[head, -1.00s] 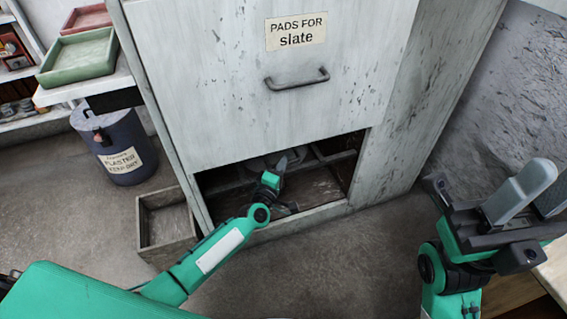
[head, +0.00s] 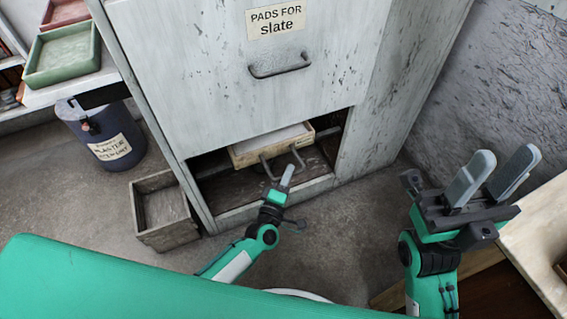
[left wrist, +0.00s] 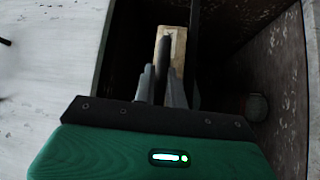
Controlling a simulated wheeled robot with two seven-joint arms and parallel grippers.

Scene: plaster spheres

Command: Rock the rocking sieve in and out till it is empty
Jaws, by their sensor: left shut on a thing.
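The rocking sieve (head: 240,158) is a shallow pale wooden frame with a grey handle, in the low opening of the grey cabinet. Its inside looks light grey; I cannot tell what lies in it. My left gripper (head: 289,172) is shut on the sieve's handle, in front of the frame. In the left wrist view, the fingers (left wrist: 162,82) close around the dark handle, with the wooden frame (left wrist: 178,42) beyond. A dull round thing (left wrist: 257,107) sits in the dark cavity there. My right gripper (head: 506,170) is open and empty at the right.
The cabinet (head: 215,75) has a panel labelled "PADS FOR slate" above the opening. An empty-looking wooden box (head: 160,236) stands on the floor left of the opening. A blue plaster bin (head: 105,125) and green tray (head: 62,57) are further left. A pale bench (head: 540,235) is at right.

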